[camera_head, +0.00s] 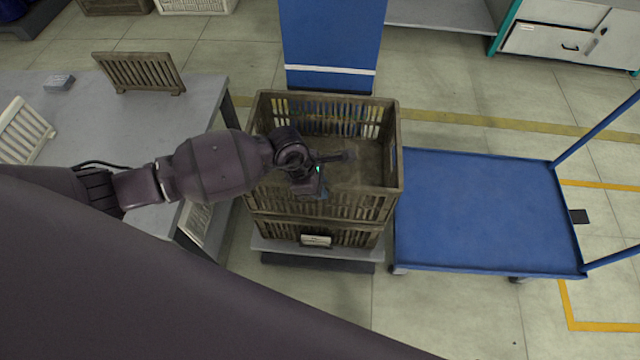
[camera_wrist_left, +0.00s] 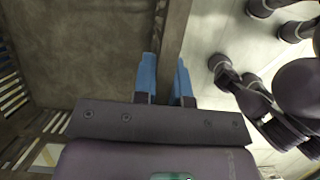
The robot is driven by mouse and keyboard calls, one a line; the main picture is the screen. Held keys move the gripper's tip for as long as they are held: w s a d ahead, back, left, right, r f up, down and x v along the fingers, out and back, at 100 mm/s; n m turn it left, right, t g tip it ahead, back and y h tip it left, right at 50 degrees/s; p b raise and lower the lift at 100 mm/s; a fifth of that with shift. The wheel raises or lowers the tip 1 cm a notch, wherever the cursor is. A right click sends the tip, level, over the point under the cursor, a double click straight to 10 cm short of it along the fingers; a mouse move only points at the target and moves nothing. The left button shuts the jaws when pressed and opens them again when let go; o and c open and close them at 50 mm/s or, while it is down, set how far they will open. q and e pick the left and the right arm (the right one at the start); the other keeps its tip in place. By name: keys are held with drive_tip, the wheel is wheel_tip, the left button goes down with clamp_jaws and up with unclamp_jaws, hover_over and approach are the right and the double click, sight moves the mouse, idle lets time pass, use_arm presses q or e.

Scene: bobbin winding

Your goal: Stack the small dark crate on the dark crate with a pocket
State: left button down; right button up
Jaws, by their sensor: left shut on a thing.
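The small dark crate (camera_head: 393,160), brown, slatted and empty inside, is upright on top of the dark crate with a pocket (camera_head: 285,231). Their edges look lined up; I cannot tell whether the upper one bears fully on the lower. The pale pocket (camera_head: 316,240) shows on the lower crate's near wall. My left gripper (camera_head: 312,192) is shut on the upper crate's near wall. In the left wrist view its blue fingers (camera_wrist_left: 166,62) straddle the rim of the small dark crate (camera_wrist_left: 177,25). My right gripper is not seen.
The crates stand on a low grey platform (camera_head: 315,250). A blue cart (camera_head: 480,210) is close on the right, a blue panel (camera_head: 332,40) behind. A grey table (camera_head: 205,95) on the left carries a brown slatted piece (camera_head: 140,72) and a white one (camera_head: 22,130).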

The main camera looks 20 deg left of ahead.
use_arm(q)
drive_tip(key=shift+w+f+b, duration=0.1)
drive_tip(key=shift+f+b, duration=0.35)
drive_tip(key=shift+f, duration=0.8)
